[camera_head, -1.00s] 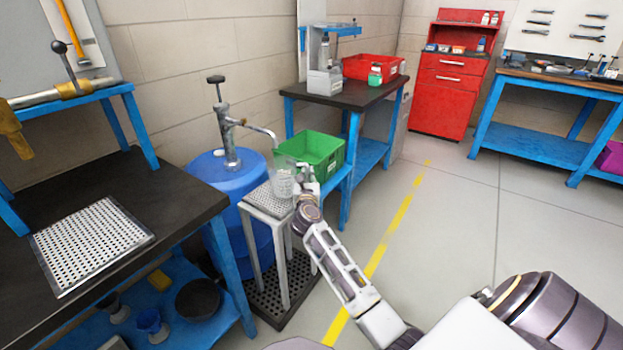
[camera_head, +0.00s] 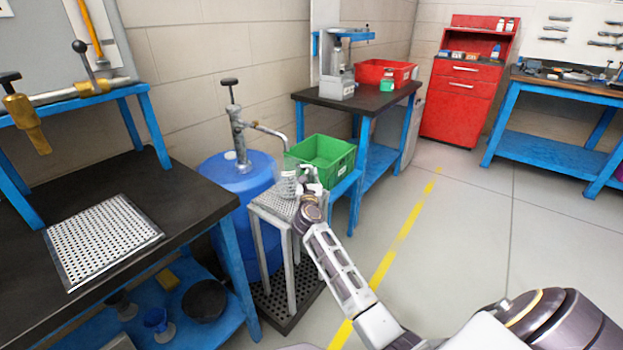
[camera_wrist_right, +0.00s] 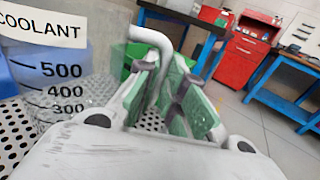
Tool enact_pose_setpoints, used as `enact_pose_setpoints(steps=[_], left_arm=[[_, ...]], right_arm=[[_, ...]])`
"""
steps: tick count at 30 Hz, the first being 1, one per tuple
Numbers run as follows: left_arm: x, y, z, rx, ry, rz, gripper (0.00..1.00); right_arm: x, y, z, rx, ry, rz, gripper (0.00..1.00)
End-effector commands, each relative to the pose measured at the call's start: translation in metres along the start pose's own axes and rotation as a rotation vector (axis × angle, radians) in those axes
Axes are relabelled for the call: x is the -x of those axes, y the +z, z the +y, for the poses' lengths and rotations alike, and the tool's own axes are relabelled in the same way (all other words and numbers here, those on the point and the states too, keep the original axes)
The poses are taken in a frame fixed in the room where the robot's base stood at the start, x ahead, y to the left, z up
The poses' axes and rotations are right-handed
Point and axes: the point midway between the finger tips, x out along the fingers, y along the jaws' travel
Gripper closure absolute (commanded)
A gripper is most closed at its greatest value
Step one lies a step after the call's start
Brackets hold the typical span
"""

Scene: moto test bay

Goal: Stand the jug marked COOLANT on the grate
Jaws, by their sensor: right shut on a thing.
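The jug marked COOLANT (camera_head: 287,186) is clear, with a white label and black level marks, and is upright over the small stand under the pump spout. It shows large at the left of the right wrist view (camera_wrist_right: 62,75). My right gripper (camera_head: 308,172) is at the jug's right side, its green-padded fingers (camera_wrist_right: 165,88) shut on the jug's handle. I cannot tell whether the jug's base touches the stand. A silver perforated grate (camera_head: 102,240) lies bare on the dark bench at left. My left gripper is not in view.
The small stand (camera_head: 270,206) has a perforated top and stands on a dark floor grid (camera_head: 272,312). Beside it are a blue drum (camera_head: 232,172) with a hand pump (camera_head: 240,135) and a green crate (camera_head: 345,160). The dark bench (camera_head: 165,195) has bare room around the grate.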

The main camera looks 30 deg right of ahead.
Motion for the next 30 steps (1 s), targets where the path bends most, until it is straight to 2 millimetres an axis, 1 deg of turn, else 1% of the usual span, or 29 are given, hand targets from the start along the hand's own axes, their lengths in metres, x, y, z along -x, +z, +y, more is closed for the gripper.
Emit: enact_pose_setpoints(steps=[9, 14, 20, 30], left_arm=[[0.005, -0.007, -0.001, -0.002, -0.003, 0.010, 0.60], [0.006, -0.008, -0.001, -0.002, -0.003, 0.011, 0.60], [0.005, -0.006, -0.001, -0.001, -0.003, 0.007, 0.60], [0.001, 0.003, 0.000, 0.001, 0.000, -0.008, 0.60]], right_arm=[[0.000, 0.001, -0.001, -0.001, 0.000, 0.000, 1.00], [0.001, 0.000, -0.001, 0.000, 0.000, 0.000, 1.00], [0.001, 0.000, -0.001, 0.000, 0.000, 0.000, 1.00], [0.001, -0.002, -0.001, 0.000, 0.000, 0.000, 1.00]])
